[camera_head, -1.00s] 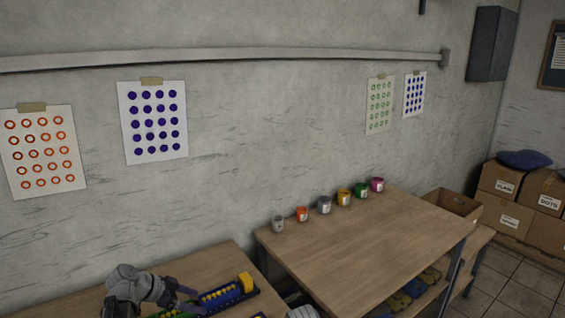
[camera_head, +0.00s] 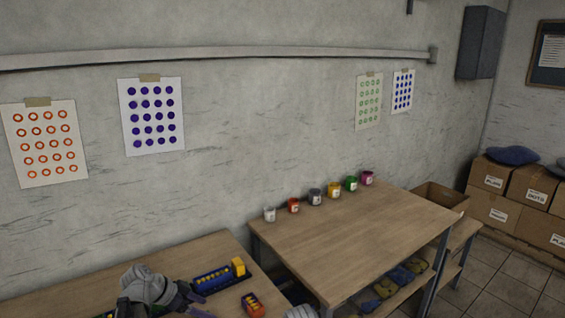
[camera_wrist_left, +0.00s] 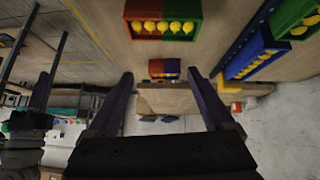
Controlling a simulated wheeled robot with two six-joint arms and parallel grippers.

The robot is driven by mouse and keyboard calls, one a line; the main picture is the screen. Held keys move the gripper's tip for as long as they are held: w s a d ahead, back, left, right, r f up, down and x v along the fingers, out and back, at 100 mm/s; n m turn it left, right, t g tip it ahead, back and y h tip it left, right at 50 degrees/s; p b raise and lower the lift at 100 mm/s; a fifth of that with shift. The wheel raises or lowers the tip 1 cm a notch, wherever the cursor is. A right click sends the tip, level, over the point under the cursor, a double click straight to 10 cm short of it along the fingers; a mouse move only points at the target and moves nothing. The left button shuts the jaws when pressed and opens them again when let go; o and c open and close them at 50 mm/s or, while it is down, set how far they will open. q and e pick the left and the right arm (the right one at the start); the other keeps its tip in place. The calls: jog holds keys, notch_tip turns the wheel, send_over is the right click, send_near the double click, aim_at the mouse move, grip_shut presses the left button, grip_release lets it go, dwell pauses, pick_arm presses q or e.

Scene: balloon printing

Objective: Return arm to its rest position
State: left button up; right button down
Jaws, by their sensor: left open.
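My left gripper (camera_head: 192,302) is low in the head view, over the near-left wooden table (camera_head: 190,252). In the left wrist view its two dark fingers stand wide apart with nothing between them, so my left gripper (camera_wrist_left: 161,80) is open and empty. A dark part with one finger, seemingly my right gripper (camera_wrist_left: 38,105), shows at the left edge of the left wrist view. Its jaws cannot be made out. A pale grey part of mine shows at the bottom edge of the head view.
A blue rack with yellow pieces (camera_head: 213,279) and an orange-red tray (camera_head: 252,304) are close to the left arm. Several paint cups (camera_head: 315,196) line the second table (camera_head: 350,240). Boxes (camera_head: 495,208) stand far right. Dotted sheets hang on the wall.

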pick_arm(q)
jog(key=s+d+f+n+g+y, duration=0.2)
jog(key=s+d+n+y, duration=0.1)
jog(key=s+d, duration=0.5)
jog(key=s+d+f+n+g+y, duration=0.2)
jog(key=s+d+y, duration=0.3)
jog(key=s+d, duration=0.4)
jog(key=shift+s+f+n, duration=0.45)
jog(key=shift+s+n, duration=0.15)
jog(key=shift+n, duration=0.3)
